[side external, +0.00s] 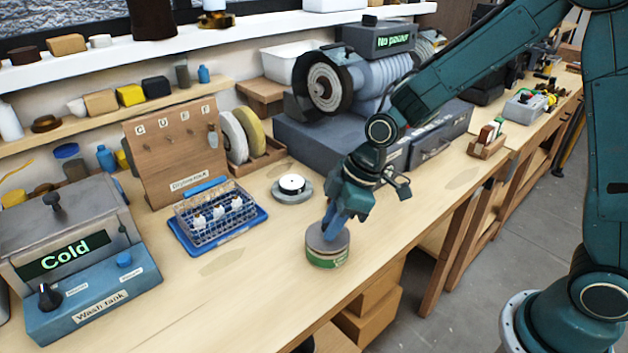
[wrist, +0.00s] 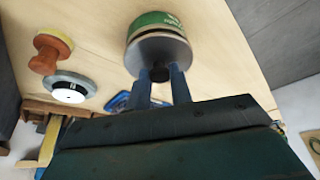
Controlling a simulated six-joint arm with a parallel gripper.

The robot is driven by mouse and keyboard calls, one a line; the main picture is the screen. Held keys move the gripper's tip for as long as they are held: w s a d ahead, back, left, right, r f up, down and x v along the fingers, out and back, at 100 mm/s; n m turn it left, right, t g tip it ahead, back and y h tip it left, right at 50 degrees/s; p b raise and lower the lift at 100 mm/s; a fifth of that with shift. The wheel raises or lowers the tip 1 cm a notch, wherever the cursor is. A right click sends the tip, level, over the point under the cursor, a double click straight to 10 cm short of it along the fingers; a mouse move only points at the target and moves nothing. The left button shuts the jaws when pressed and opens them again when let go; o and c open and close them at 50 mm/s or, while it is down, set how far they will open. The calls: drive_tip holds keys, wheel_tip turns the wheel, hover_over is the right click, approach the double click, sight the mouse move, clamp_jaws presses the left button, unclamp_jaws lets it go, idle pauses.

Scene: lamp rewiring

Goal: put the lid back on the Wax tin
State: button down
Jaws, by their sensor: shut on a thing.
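The Wax tin (side external: 328,260) is a round tin with a green label, standing upright near the bench's front edge. Its grey disc lid (side external: 316,237) is over the top, roughly level and lined up with the tin. My gripper (side external: 330,230) points down from above and is shut on the lid's small dark knob. In the wrist view the two blue fingers (wrist: 162,80) flank the knob, with the lid (wrist: 158,52) and the tin's green label (wrist: 155,20) beyond. I cannot tell whether the lid is fully seated or slightly raised.
A grey disc with a white centre (side external: 291,186) lies behind the tin. A blue tray with a wire basket (side external: 215,222) and the wash tank (side external: 95,290) stand to the left. A grinding machine (side external: 350,85) stands behind. An orange-brown knobbed piece (wrist: 48,55) shows in the wrist view.

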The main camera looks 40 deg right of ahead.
drive_tip(key=shift+f, duration=0.5)
drive_tip(key=c, duration=1.3)
unclamp_jaws()
drive_tip(key=shift+o, duration=0.2)
drive_tip(key=shift+r, duration=0.15)
drive_tip(key=shift+r, duration=0.5)
drive_tip(key=v, duration=1.1)
drive_tip(key=shift+d+r, duration=0.15)
drive_tip(key=shift+r, duration=0.15)
drive_tip(key=shift+s, duration=0.2)
